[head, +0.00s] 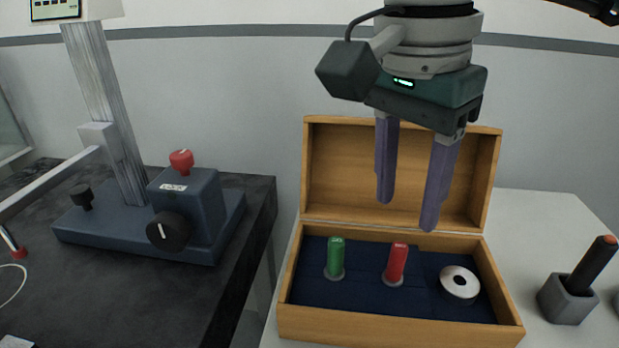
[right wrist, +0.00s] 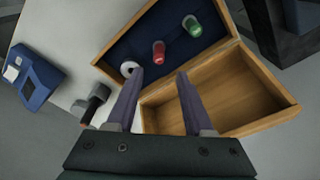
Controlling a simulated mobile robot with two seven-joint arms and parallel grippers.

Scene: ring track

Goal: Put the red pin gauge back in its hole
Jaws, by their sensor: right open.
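The red pin gauge (head: 397,262) stands upright in the dark blue insert of an open wooden case (head: 400,325), with a light collar around its base. It also shows in the right wrist view (right wrist: 158,50). A green pin gauge (head: 336,256) stands upright to its left, and a white ring (head: 460,283) lies to its right. My right gripper (head: 411,215) is open and empty, its purple fingers pointing down above the case, in front of the raised lid. The fingers are apart from the red pin gauge. My left gripper is not in view.
A dark stone slab (head: 240,240) on the left bears a blue-grey measuring stand (head: 190,205) with a red knob and a black dial. A black handle with an orange tip stands in a grey holder (head: 566,299) right of the case. The white table behind it is clear.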

